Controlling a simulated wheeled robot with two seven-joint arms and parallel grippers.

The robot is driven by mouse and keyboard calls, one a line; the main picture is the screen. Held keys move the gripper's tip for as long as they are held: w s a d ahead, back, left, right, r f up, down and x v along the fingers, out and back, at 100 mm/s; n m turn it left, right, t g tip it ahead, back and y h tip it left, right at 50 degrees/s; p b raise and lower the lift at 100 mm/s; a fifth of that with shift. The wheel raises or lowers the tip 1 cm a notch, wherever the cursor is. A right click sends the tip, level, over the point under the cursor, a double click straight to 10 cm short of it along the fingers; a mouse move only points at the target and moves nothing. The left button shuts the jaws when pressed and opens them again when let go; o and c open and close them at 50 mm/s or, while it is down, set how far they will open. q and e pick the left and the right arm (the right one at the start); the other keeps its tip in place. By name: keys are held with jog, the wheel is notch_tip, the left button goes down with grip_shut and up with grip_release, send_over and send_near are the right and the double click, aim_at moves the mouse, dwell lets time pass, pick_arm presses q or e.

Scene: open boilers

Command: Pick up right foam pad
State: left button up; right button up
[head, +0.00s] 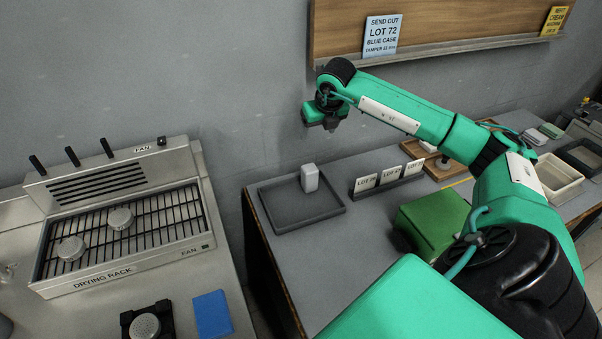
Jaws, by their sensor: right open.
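Two small flat pads lie side by side at the back right of the long table: a pale one (535,136) and a green-topped one (551,130) to its right. They are too small for me to tell if they are foam. My right gripper (322,120) is far to their left, raised in front of the grey wall. It is open, with nothing visible in it, and apart from the table. My right arm crosses the right half of the head view and hides part of the table. My left gripper is out of view.
A dark tray (333,213) with a white block (309,178) stands below my right gripper. Beside it are lot cards (390,178) and a green box (437,222). A drying rack (130,264) with round pucks is at left.

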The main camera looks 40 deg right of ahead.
jog(key=b, duration=0.6)
send_near(310, 167)
notch_tip(310, 167, up, 2)
jog(key=x, duration=0.5)
jog(key=p+x, duration=0.1)
jog(key=x, duration=0.2)
jog(key=shift+s+f, duration=0.25)
jog(key=shift+f, duration=0.25)
jog(key=p+x, duration=0.1)
jog(key=x, duration=0.3)
jog(key=shift+a, duration=0.1)
jog(key=shift+w+f+p, duration=0.2)
jog(key=shift+f+p, duration=0.1)
jog(key=shift+f, duration=0.25)
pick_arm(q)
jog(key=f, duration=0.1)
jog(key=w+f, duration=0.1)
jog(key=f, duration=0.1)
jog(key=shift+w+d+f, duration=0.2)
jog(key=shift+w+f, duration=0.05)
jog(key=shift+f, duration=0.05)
pick_arm(e)
jog(key=c, duration=1)
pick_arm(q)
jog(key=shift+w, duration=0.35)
pick_arm(e)
jog(key=shift+c, duration=0.2)
